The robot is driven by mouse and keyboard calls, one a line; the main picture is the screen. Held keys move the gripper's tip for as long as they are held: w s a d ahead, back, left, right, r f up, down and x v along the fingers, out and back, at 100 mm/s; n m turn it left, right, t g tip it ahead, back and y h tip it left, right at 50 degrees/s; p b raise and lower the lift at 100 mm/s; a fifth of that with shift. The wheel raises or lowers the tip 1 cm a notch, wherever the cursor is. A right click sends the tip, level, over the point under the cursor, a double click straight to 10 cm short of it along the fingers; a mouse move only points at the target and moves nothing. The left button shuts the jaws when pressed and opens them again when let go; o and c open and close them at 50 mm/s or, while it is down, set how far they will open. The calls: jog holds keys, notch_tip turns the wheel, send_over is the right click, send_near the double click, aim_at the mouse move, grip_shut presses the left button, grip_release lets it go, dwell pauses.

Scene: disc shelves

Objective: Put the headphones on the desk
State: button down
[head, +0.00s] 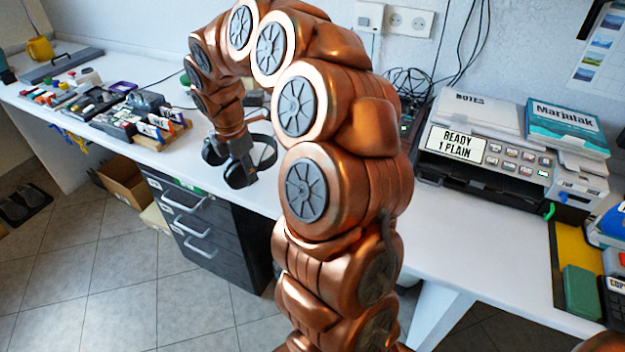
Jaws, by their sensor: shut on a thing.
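The black headphones (264,152) are at the front part of the white desk (180,72), near the drawer unit, with their band curving up to the right. My gripper (240,172) points down and is shut on the headphones. Part of the headphones is hidden behind the gripper, and I cannot tell whether they touch the desk top.
A wooden holder (163,136) with small items and several devices stand left of the gripper. A printer (490,150) with books on top stands at the right. A dark drawer unit (205,225) is under the desk. Bare desk lies right of my arm.

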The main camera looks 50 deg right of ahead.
jog(key=s+n, duration=0.1)
jog(key=d+n, duration=0.1)
jog(key=s+n, duration=0.1)
jog(key=shift+s+d+f+n+t, duration=0.25)
jog(key=shift+s+f+n+t, duration=0.05)
jog(key=shift+s+f, duration=0.05)
jog(key=shift+s+d+f+n, duration=0.15)
jog(key=shift+s+d+n, duration=0.15)
jog(key=shift+s, duration=0.1)
jog(key=s+d, duration=0.3)
jog(key=d, duration=0.1)
jog(key=s+d+f, duration=0.1)
jog(key=s+d, duration=0.2)
jog(key=d, duration=0.1)
jog(key=s+d, duration=0.3)
jog(key=d, duration=0.1)
jog(key=shift+s+d+f, duration=0.1)
jog(key=shift+s+f, duration=0.1)
jog(key=shift+f, duration=1.8)
jog(key=c, duration=0.7)
grip_release()
jog(key=shift+c, duration=0.2)
